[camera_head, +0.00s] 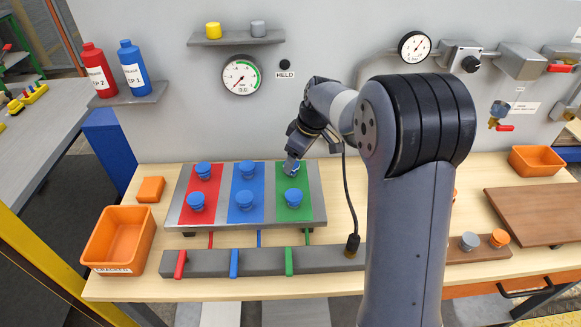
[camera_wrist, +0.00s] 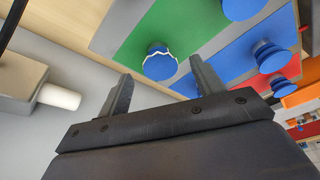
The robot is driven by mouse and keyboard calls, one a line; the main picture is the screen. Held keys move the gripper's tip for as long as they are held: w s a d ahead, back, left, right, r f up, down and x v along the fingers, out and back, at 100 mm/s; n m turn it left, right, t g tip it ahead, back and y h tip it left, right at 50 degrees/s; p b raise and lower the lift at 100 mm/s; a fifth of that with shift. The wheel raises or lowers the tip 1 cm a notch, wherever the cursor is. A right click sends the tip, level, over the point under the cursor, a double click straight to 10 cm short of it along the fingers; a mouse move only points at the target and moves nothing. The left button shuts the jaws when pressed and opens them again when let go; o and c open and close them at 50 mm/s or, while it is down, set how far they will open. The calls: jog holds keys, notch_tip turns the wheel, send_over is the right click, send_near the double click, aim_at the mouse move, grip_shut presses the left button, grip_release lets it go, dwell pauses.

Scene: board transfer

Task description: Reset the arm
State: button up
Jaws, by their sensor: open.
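My gripper (camera_head: 290,167) is at the far end of the green strip (camera_head: 294,188) on the grey board (camera_head: 318,200). In the wrist view its two fingers (camera_wrist: 160,78) are apart with nothing held between them. A blue knob (camera_wrist: 160,66) on the green strip shows beyond and between the fingertips, with a jagged pale line along its edge. I cannot tell how far it is from the fingers. My gripper mostly hides this knob in the head view. Another blue knob (camera_head: 293,198) stands nearer on the green strip.
Blue knobs also stand on the red strip (camera_head: 187,215) and blue strip (camera_head: 233,192). A grey bar (camera_head: 210,261) with coloured levers lies in front. Orange bins (camera_head: 113,256) (camera_head: 534,162) stand left and right. A wall shelf (camera_head: 237,38) and gauge (camera_head: 241,75) are behind.

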jog(key=v, duration=0.8)
jog(key=shift+r, duration=0.2)
jog(key=shift+f, duration=0.1)
jog(key=x, duration=1)
jog(key=shift+f+p, duration=0.3)
jog(key=shift+f, duration=0.1)
jog(key=shift+a+r+m, duration=0.1)
jog(key=shift+m, duration=0.7)
jog(key=shift+m+t+h, duration=0.3)
jog(key=shift+m, duration=0.4)
